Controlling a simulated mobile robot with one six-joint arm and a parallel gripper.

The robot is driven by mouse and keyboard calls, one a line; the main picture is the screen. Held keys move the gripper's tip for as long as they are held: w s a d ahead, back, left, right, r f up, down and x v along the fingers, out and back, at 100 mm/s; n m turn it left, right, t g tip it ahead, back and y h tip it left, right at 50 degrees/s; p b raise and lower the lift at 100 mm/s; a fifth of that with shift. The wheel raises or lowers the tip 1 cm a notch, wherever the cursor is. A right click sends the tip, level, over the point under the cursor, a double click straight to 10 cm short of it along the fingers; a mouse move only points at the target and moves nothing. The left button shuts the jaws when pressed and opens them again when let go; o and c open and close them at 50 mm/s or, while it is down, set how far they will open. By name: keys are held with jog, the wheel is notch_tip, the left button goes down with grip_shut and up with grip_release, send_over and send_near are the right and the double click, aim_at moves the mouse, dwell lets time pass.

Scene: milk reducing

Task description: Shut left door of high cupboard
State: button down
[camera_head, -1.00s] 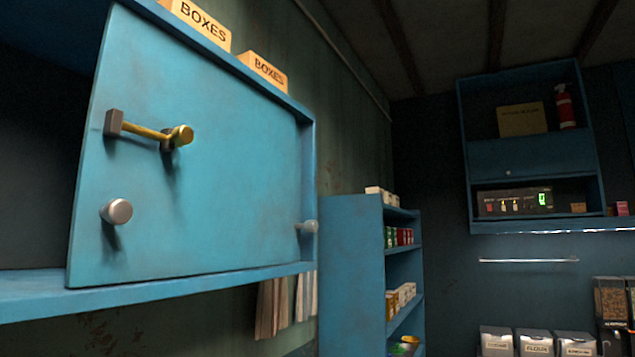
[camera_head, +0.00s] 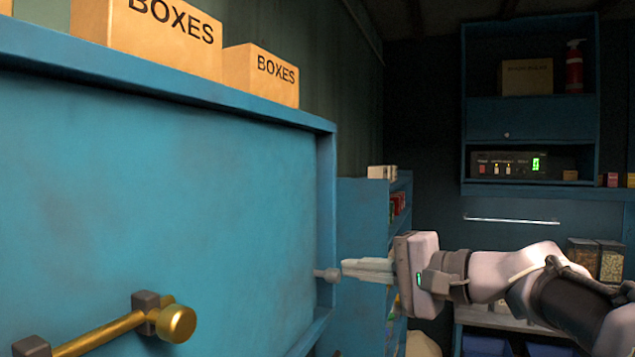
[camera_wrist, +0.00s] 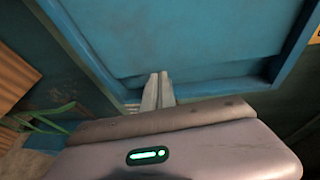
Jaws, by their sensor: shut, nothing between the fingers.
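The high blue cupboard's door panel (camera_head: 150,190) fills the left of the head view. A brass bar handle (camera_head: 115,330) shows at its lower left. A small silver knob (camera_head: 327,275) sticks out at the panel's right end. My gripper (camera_head: 346,266) points left, its shut fingertips just right of the knob, close to it; I cannot tell whether they touch. In the wrist view my shut fingers (camera_wrist: 158,85) are in front of the blue panel (camera_wrist: 190,35), near its lower edge. The panel's left edge is out of view, so the opening there is hidden.
Two boxes marked BOXES, one large (camera_head: 150,35) and one small (camera_head: 260,75), stand on top of the cupboard. A blue shelf unit (camera_head: 360,215) is behind my gripper. Another blue cupboard (camera_head: 530,115) hangs on the far wall.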

notch_tip(320, 180, up, 6)
jog(key=w+d+r+t+y+p, duration=0.1)
jog(key=w+d+p, duration=0.1)
jog(key=w+d, duration=0.1)
jog(key=p+x, duration=0.2)
jog(key=x, duration=0.8)
jog(key=shift+a+f, duration=0.1)
jog(key=shift+a, duration=0.25)
jog(key=shift+s+f, duration=0.1)
jog(key=shift+s, duration=0.05)
